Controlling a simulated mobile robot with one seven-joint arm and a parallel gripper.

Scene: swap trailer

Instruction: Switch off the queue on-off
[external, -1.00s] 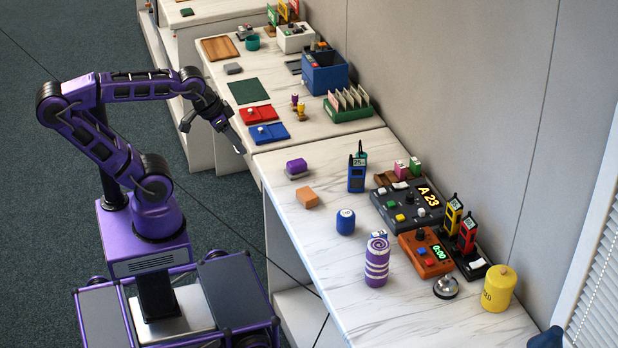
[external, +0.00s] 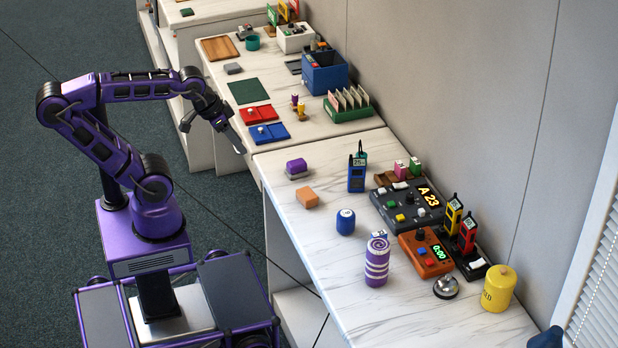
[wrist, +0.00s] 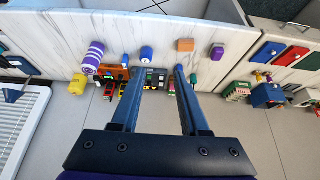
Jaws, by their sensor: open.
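The queue console (external: 408,203) is a dark grey box on the near counter with a lit "A 23" display, coloured buttons, a black knob and a white switch. It also shows in the wrist view (wrist: 153,78), between my fingers in the picture but well beyond them. Which control is the on-off, and how it is set, is too small to tell. My gripper (external: 240,148) hangs over the counter's left edge near the gap between the two counters, away from the console. In the wrist view my gripper (wrist: 158,72) shows two blue fingers spread apart with nothing between them.
An orange timer (external: 425,252) stands in front of the console. Yellow and red handsets (external: 466,234) stand on a dark base beside it. A blue handset (external: 357,172), a blue cylinder (external: 346,222) and a purple striped candle (external: 377,264) stand left of these.

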